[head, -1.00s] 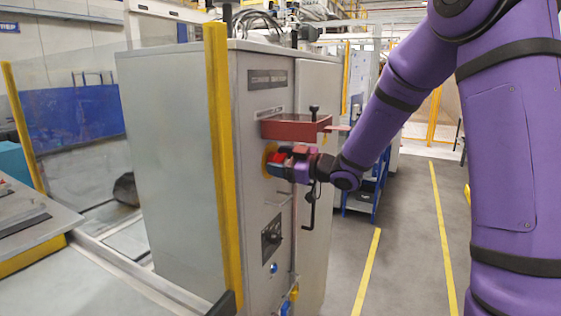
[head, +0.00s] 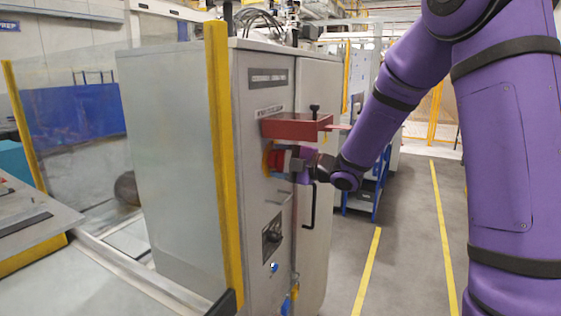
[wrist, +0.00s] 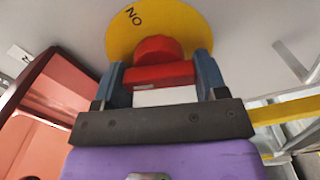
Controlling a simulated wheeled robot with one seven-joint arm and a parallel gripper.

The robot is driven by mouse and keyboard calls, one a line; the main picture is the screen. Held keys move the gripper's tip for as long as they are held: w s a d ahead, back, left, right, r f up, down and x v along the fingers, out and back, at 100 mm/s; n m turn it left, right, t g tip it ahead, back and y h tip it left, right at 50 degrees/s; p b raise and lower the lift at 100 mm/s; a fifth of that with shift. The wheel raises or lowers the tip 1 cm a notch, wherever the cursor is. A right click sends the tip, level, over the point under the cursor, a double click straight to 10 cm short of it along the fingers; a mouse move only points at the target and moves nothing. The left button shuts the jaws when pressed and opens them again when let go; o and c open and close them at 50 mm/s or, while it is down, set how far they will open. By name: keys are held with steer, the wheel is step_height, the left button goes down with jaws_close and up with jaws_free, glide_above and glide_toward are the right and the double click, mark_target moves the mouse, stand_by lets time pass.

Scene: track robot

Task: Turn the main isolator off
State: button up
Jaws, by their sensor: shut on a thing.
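The main isolator is a red handle (wrist: 158,50) on a round yellow plate (wrist: 190,22). The plate's lettering, ON, shows upside down in the wrist view. In the head view the red handle (head: 275,160) sits on the front of a grey cabinet (head: 172,180), just under a red box. My gripper (wrist: 160,74) is shut on the red handle, with a blue-grey finger on each side of it. In the head view my gripper (head: 281,161) reaches the handle from the right and partly hides it. The handle's pointing direction against the marks is hard to tell.
The red box (head: 292,127) juts out close above my gripper and shows at left in the wrist view (wrist: 62,95). A black door handle (head: 312,208) and a black rotary switch (head: 271,236) are below. A yellow post (head: 223,170) stands left. Floor at right is clear.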

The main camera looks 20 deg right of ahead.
steer(key=shift+f+n, duration=0.1)
steer(key=shift+n, duration=1.3)
steer(key=o, duration=0.6)
steer(key=shift+s+d, duration=0.1)
steer(key=v, duration=1)
steer(key=shift+s+d, duration=0.15)
steer(key=shift+s, duration=0.05)
